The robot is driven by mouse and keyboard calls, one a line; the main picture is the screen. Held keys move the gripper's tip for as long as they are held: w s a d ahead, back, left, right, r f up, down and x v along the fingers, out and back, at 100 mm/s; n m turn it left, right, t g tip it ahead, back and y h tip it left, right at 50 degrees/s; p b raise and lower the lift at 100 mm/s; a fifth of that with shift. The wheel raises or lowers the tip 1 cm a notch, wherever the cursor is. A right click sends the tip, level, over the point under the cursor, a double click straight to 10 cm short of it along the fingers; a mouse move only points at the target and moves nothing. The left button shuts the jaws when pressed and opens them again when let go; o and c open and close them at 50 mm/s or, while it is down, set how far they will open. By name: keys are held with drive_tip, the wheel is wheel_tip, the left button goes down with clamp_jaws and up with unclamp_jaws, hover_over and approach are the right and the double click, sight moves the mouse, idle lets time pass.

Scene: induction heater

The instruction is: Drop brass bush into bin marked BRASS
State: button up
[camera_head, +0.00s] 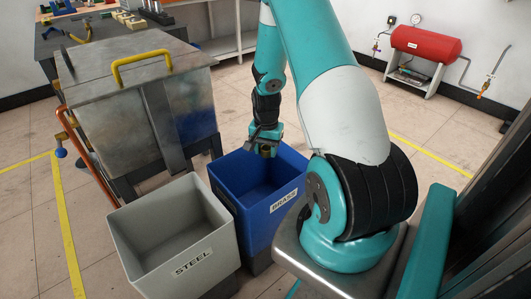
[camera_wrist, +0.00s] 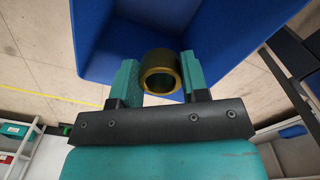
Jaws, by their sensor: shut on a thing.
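The brass bush (camera_wrist: 161,73) is a short ring with a gold-coloured rim and a dark outer side. My gripper (camera_wrist: 161,80) is shut on it, with one teal finger on each side. In the head view my gripper (camera_head: 266,147) points down over the far part of the blue bin (camera_head: 262,232), and the bush (camera_head: 266,151) shows small and dark at its tip. The blue bin carries a BRASS label and its visible inside looks empty. In the wrist view the blue bin (camera_wrist: 205,25) lies behind the bush.
A grey bin (camera_head: 150,262) marked STEEL stands left of the blue one and looks empty. A metal tank (camera_head: 140,90) with a yellow handle stands behind the bins. A red cylinder (camera_head: 425,42) on a stand is at the back right. The floor between is clear.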

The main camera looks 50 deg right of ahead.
wheel_tip(320, 180, down, 5)
drive_tip(key=b, duration=0.4)
drive_tip(key=shift+f, duration=0.15)
drive_tip(key=o, duration=1.1)
wheel_tip(320, 180, up, 18)
drive_tip(key=p, duration=0.3)
drive_tip(key=shift+f, duration=0.25)
